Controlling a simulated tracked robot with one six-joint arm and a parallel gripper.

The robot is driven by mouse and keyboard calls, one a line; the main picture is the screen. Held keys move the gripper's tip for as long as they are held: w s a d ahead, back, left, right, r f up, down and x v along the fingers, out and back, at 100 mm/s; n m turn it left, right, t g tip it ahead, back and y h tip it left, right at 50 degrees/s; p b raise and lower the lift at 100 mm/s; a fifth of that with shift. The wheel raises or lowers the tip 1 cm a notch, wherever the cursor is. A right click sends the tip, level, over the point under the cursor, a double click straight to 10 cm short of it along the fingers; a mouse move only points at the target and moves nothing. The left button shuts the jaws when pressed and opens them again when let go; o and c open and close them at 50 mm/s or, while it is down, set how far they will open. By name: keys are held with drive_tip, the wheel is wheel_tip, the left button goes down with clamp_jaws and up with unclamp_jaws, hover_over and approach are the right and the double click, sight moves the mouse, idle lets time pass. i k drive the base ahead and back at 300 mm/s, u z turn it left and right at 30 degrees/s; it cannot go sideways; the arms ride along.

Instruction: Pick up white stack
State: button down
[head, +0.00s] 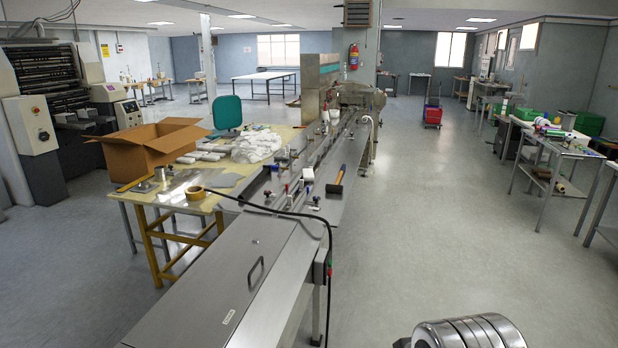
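A small white upright object (334,115), which looks like a white stack, stands far down the long steel flow wrapper (245,268), near its far end. It is too small to make out its separate pieces. A second, smaller white piece (308,173) is on the machine nearer to me, beside the guide rails. White rolls (201,154) and a crumpled white heap (256,146) lie on the yellow table to the left. My gripper is not in view; only a ribbed metal part of my arm shows at the bottom right.
A hammer (340,180) lies on the machine's right side. A black cable (328,250) hangs over the near cover. A cardboard box (154,148) and tape roll (195,193) are on the left table. Open floor (440,220) lies right of the machine.

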sight(308, 176)
drive_tip(key=z, duration=0.85)
drive_tip(key=i, duration=3.45)
